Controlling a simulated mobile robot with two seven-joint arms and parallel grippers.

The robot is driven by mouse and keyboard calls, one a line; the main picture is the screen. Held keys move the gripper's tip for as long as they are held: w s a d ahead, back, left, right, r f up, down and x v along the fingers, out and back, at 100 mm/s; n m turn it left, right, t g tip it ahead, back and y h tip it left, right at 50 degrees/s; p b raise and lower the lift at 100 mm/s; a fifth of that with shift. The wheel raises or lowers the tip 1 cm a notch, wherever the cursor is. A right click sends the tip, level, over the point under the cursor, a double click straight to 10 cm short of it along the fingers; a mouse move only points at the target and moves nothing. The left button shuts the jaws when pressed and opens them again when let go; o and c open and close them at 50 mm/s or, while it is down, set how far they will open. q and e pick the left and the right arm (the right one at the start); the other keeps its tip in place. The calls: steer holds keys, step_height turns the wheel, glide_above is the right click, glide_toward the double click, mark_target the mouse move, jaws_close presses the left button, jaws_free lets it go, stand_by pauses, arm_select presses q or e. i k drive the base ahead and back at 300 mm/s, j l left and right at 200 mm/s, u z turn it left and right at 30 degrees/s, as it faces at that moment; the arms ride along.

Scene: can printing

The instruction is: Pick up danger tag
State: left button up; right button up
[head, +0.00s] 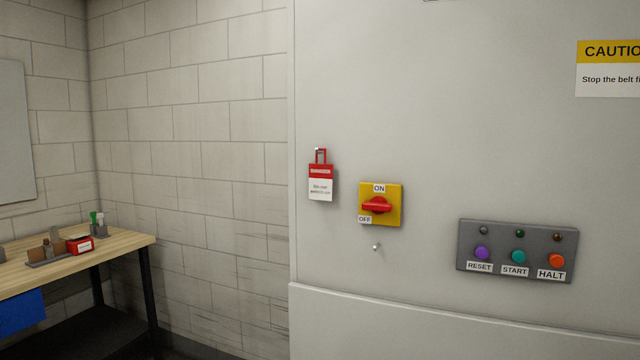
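The danger tag (320,184) is a red and white tag with a red loop at its top. It hangs from a small peg (317,149) on the pale grey machine panel, near the panel's left edge. Its lower white part carries small print that I cannot read. Neither of my grippers shows in the head view.
Right of the tag is a yellow switch (394,204) with a red handle, with a bare peg (376,247) below it. A grey button box (517,250) is further right. A wooden workbench (125,245) with small items stands at left.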

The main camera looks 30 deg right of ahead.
mark_target(321, 175)
steer(key=i+z, duration=0.1)
steer(key=z, duration=0.35)
steer(key=i+j+z, duration=0.1)
steer(key=z, duration=0.35)
steer(key=i+j+z, duration=0.2)
steer(key=j+z, duration=0.2)
steer(key=i+j+z, duration=0.2)
steer(key=j, duration=0.2)
steer(key=i+j, duration=0.15)
steer(key=j, duration=0.3)
steer(key=i+j+z, duration=0.15)
steer(key=j, duration=0.25)
steer(key=i+j, duration=0.1)
steer(key=j, duration=0.35)
steer(key=i+j+z, duration=0.15)
steer(key=j, duration=0.3)
steer(key=k, duration=0.05)
